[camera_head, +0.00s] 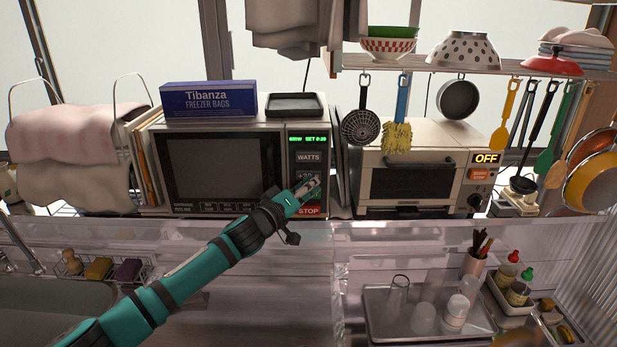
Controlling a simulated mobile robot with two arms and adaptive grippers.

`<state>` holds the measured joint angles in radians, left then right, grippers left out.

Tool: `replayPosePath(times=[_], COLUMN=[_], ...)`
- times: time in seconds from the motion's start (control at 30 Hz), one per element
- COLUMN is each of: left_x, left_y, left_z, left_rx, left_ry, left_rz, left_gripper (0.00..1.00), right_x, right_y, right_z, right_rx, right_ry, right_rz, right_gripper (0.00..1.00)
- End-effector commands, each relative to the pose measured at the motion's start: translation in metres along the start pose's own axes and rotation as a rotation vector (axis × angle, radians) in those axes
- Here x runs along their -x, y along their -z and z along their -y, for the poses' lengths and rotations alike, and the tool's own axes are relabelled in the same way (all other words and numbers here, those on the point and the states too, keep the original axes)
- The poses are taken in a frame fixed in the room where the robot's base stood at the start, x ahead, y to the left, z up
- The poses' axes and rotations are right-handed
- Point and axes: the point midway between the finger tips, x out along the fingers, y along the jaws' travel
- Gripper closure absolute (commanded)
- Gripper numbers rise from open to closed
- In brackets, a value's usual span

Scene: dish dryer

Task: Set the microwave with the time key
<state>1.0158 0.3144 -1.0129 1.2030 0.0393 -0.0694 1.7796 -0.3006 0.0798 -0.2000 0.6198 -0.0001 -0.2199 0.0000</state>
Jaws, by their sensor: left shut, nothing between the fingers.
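The microwave (222,163) stands on the back shelf with its door closed. Its control panel (308,147) is at its right side, with a lit green display (308,139) that seems to read "SET 0:30", though the small text is hard to read. Below it are a WATTS key (308,157), another key partly covered by my gripper, and a red STOP key (309,211). My left gripper (313,183) is shut and empty, its tip at the panel between WATTS and STOP. I cannot tell whether it touches a key. My right gripper is out of view.
A blue freezer bag box (208,100) and a dark tray (295,105) lie on the microwave. A toaster oven (415,165) showing OFF stands to the right. Utensils hang above it. A clear ledge (270,240) runs in front. A tray with glasses (380,325) sits lower right.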

Motion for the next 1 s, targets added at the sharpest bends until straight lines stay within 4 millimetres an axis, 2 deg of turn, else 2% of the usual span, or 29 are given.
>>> replayPosePath(times=[1.0], left_x=[-0.0089], left_y=[0.0052], left_z=[0.0048], left_rx=[0.000], left_ry=[0.000], left_rz=[-0.001], left_gripper=[1.00], right_x=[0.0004], right_y=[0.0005], right_z=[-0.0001], right_rx=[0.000], right_ry=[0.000], right_rz=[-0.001], right_gripper=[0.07])
